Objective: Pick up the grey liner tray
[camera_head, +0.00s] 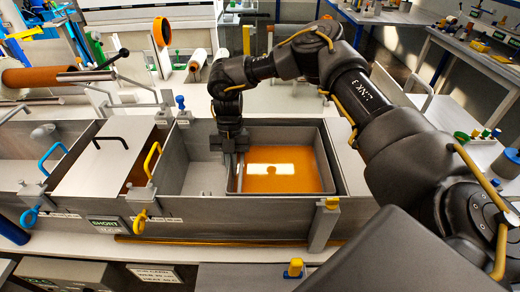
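The grey liner tray (280,135) sits in the right-hand compartment of the long grey bath. Orange liquid (285,177) lies inside it, with a bright reflection on the surface. My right arm reaches in from the right, over the far side of the bath. My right gripper (236,165) points down at the tray's left wall, near its far left corner. Its fingers are dark and small against the wall, so I cannot tell whether they are closed on it. My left gripper is out of view.
Left of the tray is an open grey compartment (203,160), then a lid panel (100,165) with a black handle. Yellow (152,160) and blue (52,158) handles stand up along the bath. A grey post with a yellow top (323,225) stands at the front right.

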